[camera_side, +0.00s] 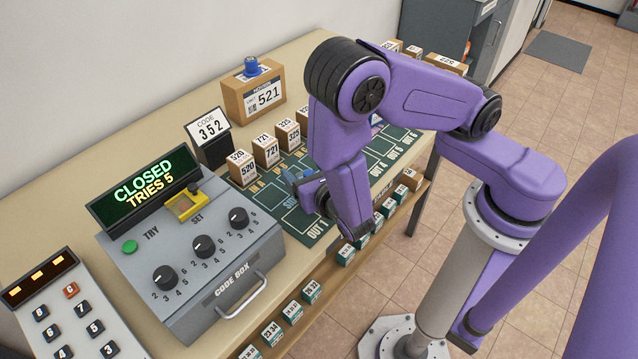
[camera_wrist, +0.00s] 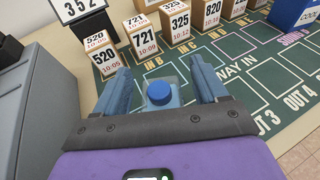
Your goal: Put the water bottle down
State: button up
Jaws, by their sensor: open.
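The water bottle (camera_wrist: 160,94) shows in the wrist view as a round blue cap on a bluish body. It appears upright on the green mat (camera_wrist: 262,95), between the two fingers of my gripper (camera_wrist: 160,75). The fingers are open, with a gap on each side of the cap. In the side view, my gripper (camera_side: 303,190) is low over the near part of the mat. My wrist hides much there, and I cannot clearly tell the bottle from the fingers.
Several numbered cartons (camera_side: 267,150) stand in a row behind the mat. A grey code box (camera_side: 205,255) with dials reads "CLOSED TRIES 5" to the left. A box marked 521 (camera_side: 262,97) and a card reading 352 (camera_side: 209,128) stand at the back.

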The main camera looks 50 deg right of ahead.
jog(key=v, duration=1.1)
jog(key=s+d+r+m+g+h, duration=0.1)
jog(key=s+d+r+m+g, duration=0.1)
jog(key=d+m+g, duration=0.35)
jog(key=s+d+r+m+g, duration=0.2)
jog(key=d+r+m+g, duration=0.15)
jog(key=m, duration=0.25)
jog(key=s+d+r+m+g+y, duration=0.2)
jog(key=s+r+m+g+y, duration=0.2)
jog(key=s+r+m+y, duration=0.1)
jog(key=shift+s+d+r+m+y, duration=0.2)
jog(key=shift+s+r+m+y, duration=0.2)
jog(key=shift+s+m+y, duration=0.6)
